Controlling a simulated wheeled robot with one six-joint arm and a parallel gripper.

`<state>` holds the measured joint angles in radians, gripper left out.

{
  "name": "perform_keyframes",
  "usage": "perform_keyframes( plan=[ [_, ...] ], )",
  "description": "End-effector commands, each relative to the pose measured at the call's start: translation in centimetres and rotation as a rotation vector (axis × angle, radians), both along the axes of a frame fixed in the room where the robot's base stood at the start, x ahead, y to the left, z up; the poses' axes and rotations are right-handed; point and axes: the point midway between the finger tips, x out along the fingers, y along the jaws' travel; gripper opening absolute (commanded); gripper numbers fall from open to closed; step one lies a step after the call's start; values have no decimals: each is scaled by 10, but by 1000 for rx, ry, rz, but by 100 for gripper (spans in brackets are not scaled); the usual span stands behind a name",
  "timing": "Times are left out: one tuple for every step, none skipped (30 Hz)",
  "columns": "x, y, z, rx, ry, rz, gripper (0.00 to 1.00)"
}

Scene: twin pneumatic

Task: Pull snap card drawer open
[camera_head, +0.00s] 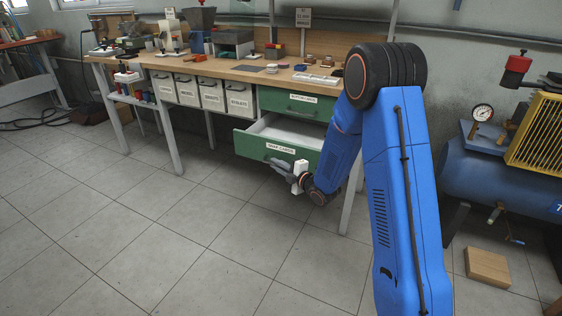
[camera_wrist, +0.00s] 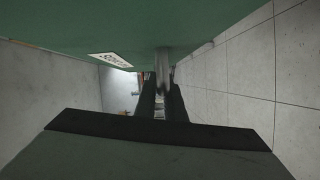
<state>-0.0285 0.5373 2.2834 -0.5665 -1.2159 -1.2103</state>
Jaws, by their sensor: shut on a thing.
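The snap card drawer (camera_head: 262,145) is the lower green drawer under the workbench, with a white label on its front. It stands pulled out, and its pale inside shows from above. My gripper (camera_head: 277,164) is at the drawer's front, shut on the drawer handle. In the wrist view the fingers (camera_wrist: 162,100) close around the metal handle (camera_wrist: 162,70), next to the green drawer front (camera_wrist: 150,25) and its label (camera_wrist: 111,60). Part of the drawer's right side is hidden behind my arm in the head view.
A closed green drawer (camera_head: 300,103) sits above it. Several white labelled bins (camera_head: 212,95) hang to the left under the wooden workbench (camera_head: 235,68). A blue compressor (camera_head: 490,180) and a wooden block (camera_head: 487,267) are at the right. The tiled floor (camera_head: 190,240) before the drawer is clear.

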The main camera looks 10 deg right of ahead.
Motion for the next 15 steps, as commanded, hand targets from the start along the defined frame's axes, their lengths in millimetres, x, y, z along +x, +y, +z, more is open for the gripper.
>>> perform_keyframes(
  plan=[
    [-4,2,-2,-1,5,0,0],
    [-5,3,-2,0,4,-1,0],
    [-7,4,-1,0,4,-1,0],
    [-7,4,-1,0,4,-2,0],
    [-8,5,-1,0,4,-2,0],
    [-9,5,-1,0,3,-2,0],
    [-9,5,-1,0,3,-2,0],
    [-9,6,-1,0,3,-2,0],
    [-9,6,-2,0,3,-2,0],
    [-9,6,-1,0,3,-2,0],
    [-9,5,-2,0,3,-2,0],
    [-9,5,-2,0,3,-2,0],
    [-9,5,-1,0,3,-2,0],
    [-9,5,-1,0,3,-2,0],
    [-9,5,-2,0,4,-2,0]
  ],
)
